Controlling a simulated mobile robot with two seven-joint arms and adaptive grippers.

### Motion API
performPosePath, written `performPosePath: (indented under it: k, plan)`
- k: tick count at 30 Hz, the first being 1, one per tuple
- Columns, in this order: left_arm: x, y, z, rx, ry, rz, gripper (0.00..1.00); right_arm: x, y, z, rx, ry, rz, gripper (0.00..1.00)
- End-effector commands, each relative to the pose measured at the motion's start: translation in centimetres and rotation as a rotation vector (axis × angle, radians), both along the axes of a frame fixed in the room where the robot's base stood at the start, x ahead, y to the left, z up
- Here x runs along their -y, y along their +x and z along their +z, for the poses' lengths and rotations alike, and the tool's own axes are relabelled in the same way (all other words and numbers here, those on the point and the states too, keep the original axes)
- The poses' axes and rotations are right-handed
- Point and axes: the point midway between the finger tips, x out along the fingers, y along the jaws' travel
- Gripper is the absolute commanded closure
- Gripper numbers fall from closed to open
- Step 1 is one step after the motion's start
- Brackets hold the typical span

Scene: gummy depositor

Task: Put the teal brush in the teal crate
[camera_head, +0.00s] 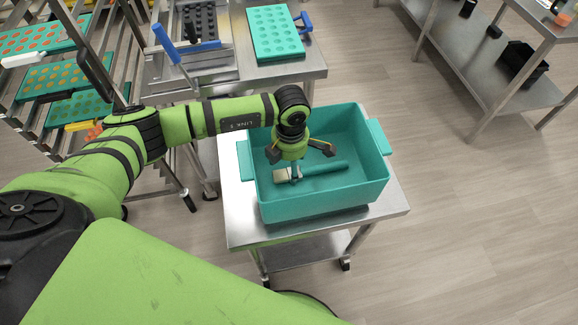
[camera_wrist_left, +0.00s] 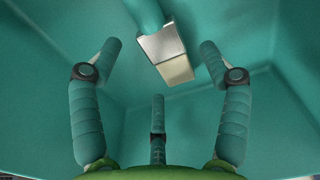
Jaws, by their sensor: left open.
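The teal crate (camera_head: 325,205) stands on a small steel cart. The teal brush (camera_head: 325,168) lies inside it, its handle pointing right and its pale bristle end at the left. In the left wrist view the brush (camera_wrist_left: 166,50) shows its metal band and cream bristles, beyond the fingertips. My left gripper (camera_head: 302,155) is over the crate, pointing down into it. In the left wrist view its fingers (camera_wrist_left: 160,65) are spread wide with nothing between them. My right gripper is in neither view.
The steel cart (camera_head: 238,215) has a narrow bare rim around the crate. A steel table behind holds a teal mould tray (camera_head: 274,32) and a blue-handled tool (camera_head: 166,44). A rack with trays (camera_head: 60,75) stands at left. Open floor (camera_head: 470,200) lies to the right.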

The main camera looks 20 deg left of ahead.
Motion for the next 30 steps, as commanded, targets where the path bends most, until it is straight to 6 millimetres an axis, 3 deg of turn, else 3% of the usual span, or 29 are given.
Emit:
performPosePath:
  k: [6, 13, 18, 30]
  plan:
    - [0.1, 0.1, 4.7, 0.007, -0.001, -0.003, 0.23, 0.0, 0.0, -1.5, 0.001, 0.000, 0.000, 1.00]
    - [0.1, 0.1, 8.7, 0.003, 0.001, -0.001, 0.23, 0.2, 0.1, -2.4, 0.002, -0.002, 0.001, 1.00]
    - [0.2, 0.0, 10.0, 0.001, 0.001, -0.001, 0.23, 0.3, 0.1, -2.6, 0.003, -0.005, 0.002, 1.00]
    - [0.6, -0.1, 10.7, -0.003, -0.015, -0.005, 0.23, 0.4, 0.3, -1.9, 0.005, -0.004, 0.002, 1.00]
